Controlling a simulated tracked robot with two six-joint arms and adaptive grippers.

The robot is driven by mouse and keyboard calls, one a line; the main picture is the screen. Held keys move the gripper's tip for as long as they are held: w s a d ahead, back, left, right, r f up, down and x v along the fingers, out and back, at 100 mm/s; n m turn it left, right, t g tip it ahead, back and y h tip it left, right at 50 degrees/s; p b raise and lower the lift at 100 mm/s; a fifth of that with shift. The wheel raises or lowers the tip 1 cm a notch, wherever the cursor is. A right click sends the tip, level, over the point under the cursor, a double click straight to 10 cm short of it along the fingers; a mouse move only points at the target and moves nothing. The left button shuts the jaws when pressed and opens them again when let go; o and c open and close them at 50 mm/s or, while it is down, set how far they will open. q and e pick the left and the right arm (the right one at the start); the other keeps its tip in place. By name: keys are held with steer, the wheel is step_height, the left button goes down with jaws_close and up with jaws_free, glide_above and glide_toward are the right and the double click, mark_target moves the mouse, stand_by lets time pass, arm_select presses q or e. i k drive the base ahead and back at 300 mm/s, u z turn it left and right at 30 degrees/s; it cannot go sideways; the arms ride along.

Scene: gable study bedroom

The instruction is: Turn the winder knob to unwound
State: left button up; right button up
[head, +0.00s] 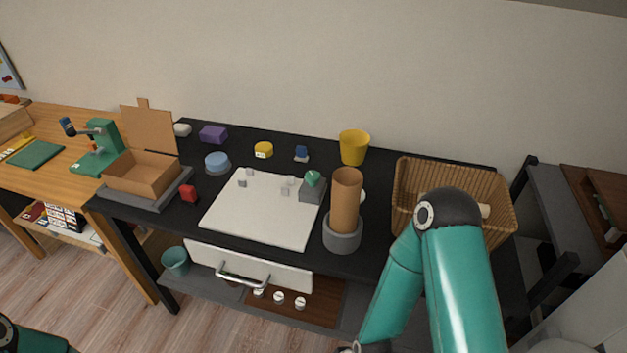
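A small grey block (311,192) with a green knob (312,178) on top stands at the right back part of a white board on the black table. The green knob looks like the winder knob. Its setting is too small to read. Neither gripper is near it. A bit of my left arm shows in the bottom left corner, with its gripper out of the frame. My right arm bends down in front of the table's right side, and its gripper lies below the bottom edge of the frame.
The white board (245,220) holds a few small grey pieces. A brown tube in a grey base (342,233) stands just right of the knob. A wicker basket (408,205) is farther right, a yellow cup (354,147) behind. An open cardboard box (140,175) stands left. A drawer (250,268) hangs below.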

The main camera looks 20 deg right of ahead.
mark_target(312, 178)
steer(key=z, duration=0.1)
steer(key=k, duration=0.4)
steer(key=z, duration=0.85)
steer(key=i, duration=0.6)
steer(key=z, duration=1.1)
steer(key=i, duration=0.2)
steer(key=u, duration=2.7)
steer(key=i, duration=0.15)
steer(key=z, duration=0.1)
